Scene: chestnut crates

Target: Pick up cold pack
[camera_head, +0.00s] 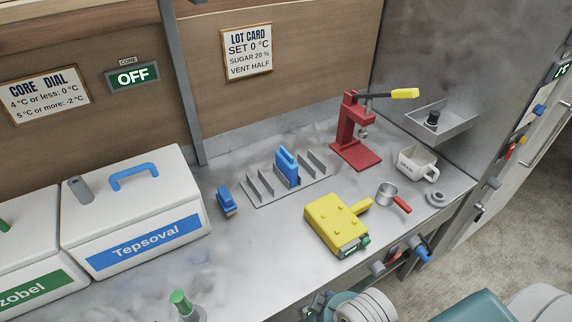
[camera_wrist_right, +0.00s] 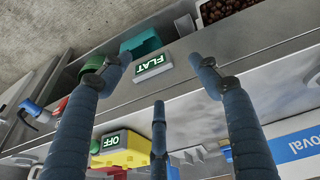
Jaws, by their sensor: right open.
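A blue upright slab with a grip on top (camera_head: 287,168), which looks like the cold pack, stands in a slot of the metal rack (camera_head: 262,202) on the steel counter. My right gripper (camera_wrist_right: 158,78) shows in the right wrist view, its dark blue fingers spread wide with nothing between them. In the head view, part of what looks like my right arm is at the bottom edge, in front of the counter and well short of the rack. The fingers are not clear there. My left gripper is not in view.
A white Tepsoval box (camera_head: 140,205) stands left of the rack, with a small blue brush-like item (camera_head: 227,201) between them. A yellow device (camera_head: 335,222) lies right of it. A red press (camera_head: 352,135), white mug (camera_head: 420,165) and red-handled pan (camera_head: 388,194) stand farther right.

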